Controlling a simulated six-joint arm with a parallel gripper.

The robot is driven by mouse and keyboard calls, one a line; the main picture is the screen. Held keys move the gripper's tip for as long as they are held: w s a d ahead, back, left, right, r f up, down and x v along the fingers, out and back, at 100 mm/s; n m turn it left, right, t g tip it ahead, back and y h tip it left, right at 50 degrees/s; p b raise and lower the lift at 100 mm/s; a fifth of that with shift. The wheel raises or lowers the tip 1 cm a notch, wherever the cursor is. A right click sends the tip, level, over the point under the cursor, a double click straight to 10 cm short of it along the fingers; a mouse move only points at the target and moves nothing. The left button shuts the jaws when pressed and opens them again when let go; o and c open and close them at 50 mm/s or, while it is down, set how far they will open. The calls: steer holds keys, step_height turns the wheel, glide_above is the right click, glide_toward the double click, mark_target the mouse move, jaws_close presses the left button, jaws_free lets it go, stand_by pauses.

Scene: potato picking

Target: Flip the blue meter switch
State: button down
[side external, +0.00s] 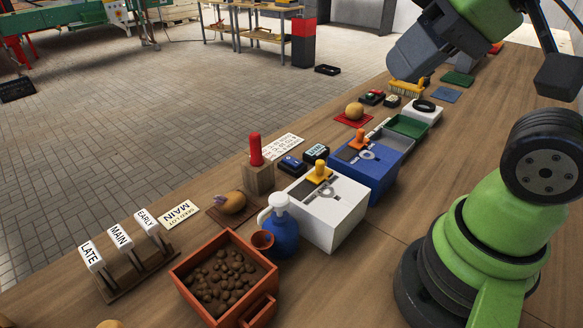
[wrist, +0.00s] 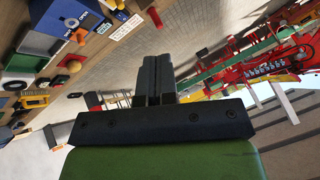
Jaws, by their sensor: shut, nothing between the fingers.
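The blue meter (side external: 358,171) is a blue box with a grey top panel, a round dial and an orange switch (side external: 360,138). It stands mid-bench beside the white meter (side external: 330,218), which has its own yellow-orange switch (side external: 319,171). In the wrist view the blue meter (wrist: 48,32) is at the upper left, with its orange switch (wrist: 80,36) at the edge. My gripper (wrist: 156,62) has its black fingers together, with nothing between them, well apart from the meter. In the side view my fingers cannot be made out; my arm's end is at the top right.
A red crate of potatoes (side external: 262,310), a blue pump bottle (side external: 282,232) and a red-topped post (side external: 257,166) stand nearer than the meters. A potato on a red mat (side external: 341,117), a green tray (side external: 424,128) and a yellow brush (side external: 407,91) lie beyond. Labelled levers (side external: 121,240) stand at left.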

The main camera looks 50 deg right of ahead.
steer(key=w+d+g, duration=0.1)
steer(key=w, duration=0.5)
steer(key=n+g+h, duration=0.2)
steer(key=n+g, duration=0.1)
steer(key=n, duration=0.1)
glide_above(287, 157)
steer(key=s, duration=0.4)
step_height(287, 157, down, 15)
steer(key=shift+w+r, duration=0.1)
steer(key=shift+r, duration=0.1)
steer(key=x, duration=1.2)
steer(key=shift+s+f, duration=0.25)
steer(key=shift+s, duration=0.05)
steer(key=shift+f, duration=0.8)
